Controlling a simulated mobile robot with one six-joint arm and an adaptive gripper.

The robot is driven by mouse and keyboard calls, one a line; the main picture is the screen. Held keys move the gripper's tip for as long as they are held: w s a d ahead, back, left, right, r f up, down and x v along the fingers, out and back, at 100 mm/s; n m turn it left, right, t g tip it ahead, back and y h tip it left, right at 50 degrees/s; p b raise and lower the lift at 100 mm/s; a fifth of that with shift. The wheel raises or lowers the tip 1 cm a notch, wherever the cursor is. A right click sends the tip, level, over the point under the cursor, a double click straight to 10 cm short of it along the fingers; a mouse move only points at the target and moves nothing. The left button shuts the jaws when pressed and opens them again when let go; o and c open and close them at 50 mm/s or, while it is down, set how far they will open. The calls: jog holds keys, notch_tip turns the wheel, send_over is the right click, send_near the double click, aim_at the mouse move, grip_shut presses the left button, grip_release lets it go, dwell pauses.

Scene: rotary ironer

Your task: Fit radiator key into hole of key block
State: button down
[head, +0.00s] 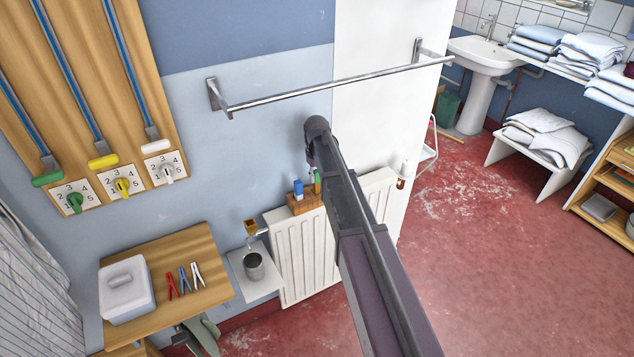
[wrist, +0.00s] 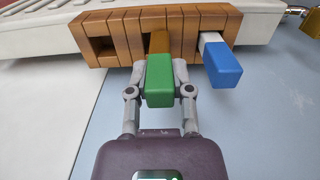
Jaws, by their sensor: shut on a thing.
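The wooden key block (wrist: 88,40) spans the top of the wrist view, with an empty square hole at its left end. My gripper (wrist: 161,75) is shut on a key with a green handle (wrist: 160,85), one finger on each side. Its brown shaft (wrist: 159,41) points at the middle of the block; I cannot tell whether its tip is inside a hole. A blue-handled key (wrist: 222,65) with a pale shaft sits at the block's right. In the head view the block (head: 303,206) is on the radiator, with the green handle (head: 317,181) above it and my arm partly covering it.
The white radiator (head: 300,255) is under the block on the wall. A metal rail (head: 340,85) runs above my arm's end. A brass padlock (wrist: 311,22) is at right.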

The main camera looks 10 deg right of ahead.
aim_at(317, 181)
jog(key=shift+w+d, duration=0.1)
jog(key=shift+w, duration=0.5)
jog(key=shift+f+b, duration=1.85)
jog(key=shift+f, duration=0.15)
jog(key=c, duration=0.5)
grip_release()
notch_tip(317, 181, up, 12)
jog(key=p, duration=1.2)
jog(key=shift+r, duration=0.2)
